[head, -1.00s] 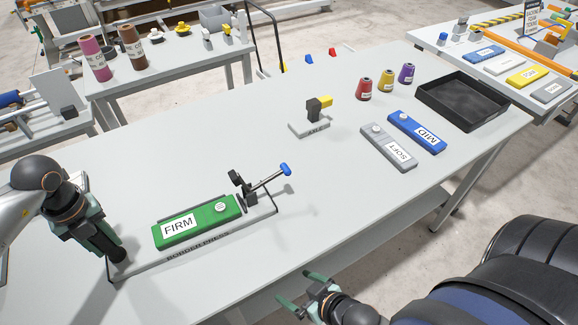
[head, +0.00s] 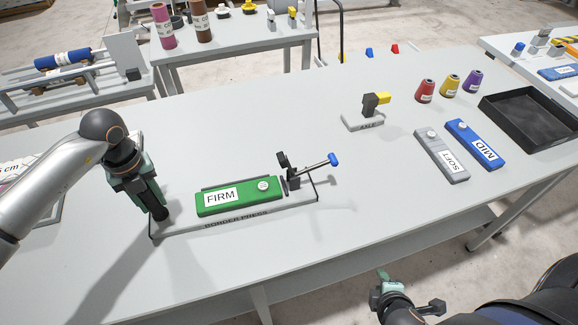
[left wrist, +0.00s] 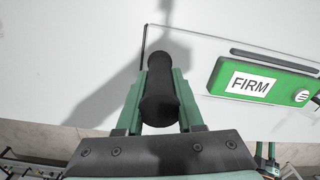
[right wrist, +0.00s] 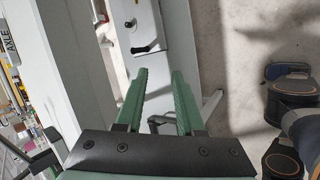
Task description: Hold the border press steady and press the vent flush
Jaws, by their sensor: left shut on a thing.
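The border press (head: 180,232) is a flat grey base on the table with a black upright handle at its left end. A green block labelled FIRM (head: 240,196) lies on it, with a small round white vent (head: 263,185) near its right end. A blue-tipped lever with a black clamp (head: 291,180) stands at the right end, apart from my grippers. My left gripper (head: 157,208) is shut on the black handle (left wrist: 160,90), one finger on each side. My right gripper (right wrist: 160,75) is open and empty, in front of the table's near edge.
A grey SOFT block (head: 441,158), a blue MID block (head: 473,141), a yellow-and-black AXLE fixture (head: 370,105), thread cones and a black tray (head: 530,120) occupy the table's right part. The middle of the table is clear.

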